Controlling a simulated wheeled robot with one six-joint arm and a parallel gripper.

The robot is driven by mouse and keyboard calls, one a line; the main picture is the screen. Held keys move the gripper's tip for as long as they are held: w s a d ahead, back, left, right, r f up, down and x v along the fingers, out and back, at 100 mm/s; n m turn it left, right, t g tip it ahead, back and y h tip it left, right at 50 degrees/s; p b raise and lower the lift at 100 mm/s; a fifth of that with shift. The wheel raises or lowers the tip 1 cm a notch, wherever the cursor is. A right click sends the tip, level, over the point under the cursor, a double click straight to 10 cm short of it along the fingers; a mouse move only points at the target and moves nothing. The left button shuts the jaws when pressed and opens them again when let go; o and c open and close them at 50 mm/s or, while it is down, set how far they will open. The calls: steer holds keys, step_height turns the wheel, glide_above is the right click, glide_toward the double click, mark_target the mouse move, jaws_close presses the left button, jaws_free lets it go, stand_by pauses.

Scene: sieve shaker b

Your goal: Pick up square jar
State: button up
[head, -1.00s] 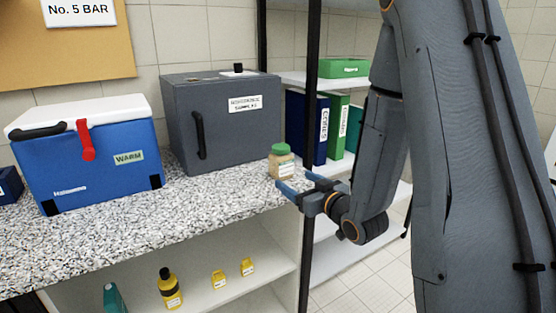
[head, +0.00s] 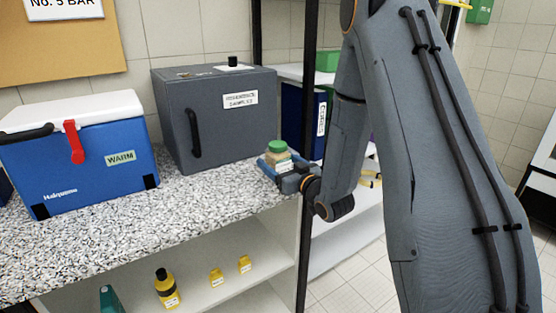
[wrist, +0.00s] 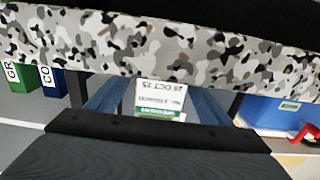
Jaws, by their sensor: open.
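The square jar (head: 278,152) has a green lid and a pale beige body with a label. It stands on the speckled counter near its right end. My gripper (head: 275,167) is open at the jar, with blue fingers reaching to either side of it. In the wrist view, the jar (wrist: 161,98) shows its white label between the two blue fingers (wrist: 158,98). A gap shows on at least the left side. The lower part of the jar is partly hidden by the gripper in the head view.
The speckled counter (head: 190,215) is clear in front.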

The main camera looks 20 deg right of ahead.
steer(key=c, duration=1.5)
steer(key=shift+o, duration=0.2)
steer(key=shift+r, duration=0.1)
